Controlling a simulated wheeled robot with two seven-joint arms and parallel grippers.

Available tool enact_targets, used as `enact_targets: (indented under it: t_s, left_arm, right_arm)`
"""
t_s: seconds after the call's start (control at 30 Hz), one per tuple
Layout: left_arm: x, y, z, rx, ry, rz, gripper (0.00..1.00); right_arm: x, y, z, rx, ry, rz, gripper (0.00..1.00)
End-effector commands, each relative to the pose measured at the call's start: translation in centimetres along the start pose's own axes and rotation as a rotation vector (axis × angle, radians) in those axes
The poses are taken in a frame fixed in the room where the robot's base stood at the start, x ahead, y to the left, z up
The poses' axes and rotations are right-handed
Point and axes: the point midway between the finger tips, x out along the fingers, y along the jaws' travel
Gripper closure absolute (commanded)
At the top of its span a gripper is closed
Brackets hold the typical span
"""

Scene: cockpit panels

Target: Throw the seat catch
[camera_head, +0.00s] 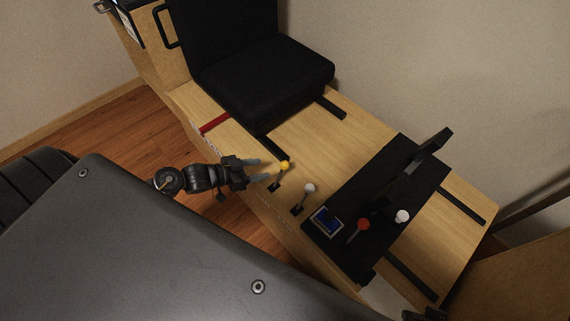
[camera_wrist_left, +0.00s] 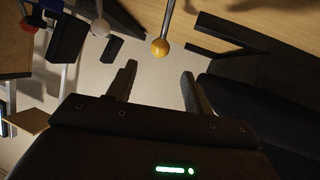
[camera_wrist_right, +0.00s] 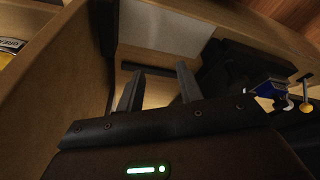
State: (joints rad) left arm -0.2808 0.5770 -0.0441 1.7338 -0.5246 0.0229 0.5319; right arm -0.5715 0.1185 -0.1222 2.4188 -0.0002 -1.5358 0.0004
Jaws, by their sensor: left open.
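A black seat (camera_head: 262,78) stands on the wooden platform, with a red bar (camera_head: 214,122) at its front left corner. I cannot tell for certain which part is the catch. A lever with a yellow ball knob (camera_head: 285,164) rises from the platform's near edge. My left gripper (camera_head: 264,169) is open just left of this knob. In the left wrist view, the yellow knob (camera_wrist_left: 160,46) shows beyond and between the spread fingers (camera_wrist_left: 159,72), apparently untouched. My right gripper (camera_wrist_right: 160,70) is open and empty in its wrist view, with the yellow knob (camera_wrist_right: 306,107) far off at right.
A white-knobbed lever (camera_head: 309,188) stands right of the yellow one. A black console (camera_head: 345,205) beyond carries a blue screen (camera_head: 327,221), a red knob (camera_head: 363,224) and another white knob (camera_head: 402,216). Black rails (camera_head: 409,276) lie on the platform. Wooden floor (camera_head: 95,140) lies open at left.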

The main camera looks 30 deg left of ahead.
Motion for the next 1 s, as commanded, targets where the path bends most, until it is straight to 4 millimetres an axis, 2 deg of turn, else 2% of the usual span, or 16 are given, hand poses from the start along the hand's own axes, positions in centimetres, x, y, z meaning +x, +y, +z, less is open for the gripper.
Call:
enact_targets:
  t_s: [0.17, 0.5, 0.7, 1.0]
  left_arm:
    - [2.6, 0.0, 0.0, -0.001, 0.003, 0.001, 0.49]
    - [8.5, -0.1, 0.1, -0.001, 0.003, -0.003, 0.49]
    - [10.1, -0.1, 0.1, 0.0, 0.001, -0.004, 0.49]
    - [10.4, -0.1, 0.1, -0.001, 0.0, -0.004, 0.49]
  right_arm:
    - [-0.9, 0.0, 0.1, 0.0, 0.008, 0.001, 0.64]
    - [-0.9, -1.8, -5.1, -0.057, 0.289, -0.03, 0.64]
    - [-1.2, -2.5, -6.9, -0.075, 0.386, -0.044, 0.64]
    - [-1.4, -2.7, -7.3, -0.079, 0.407, -0.048, 0.64]
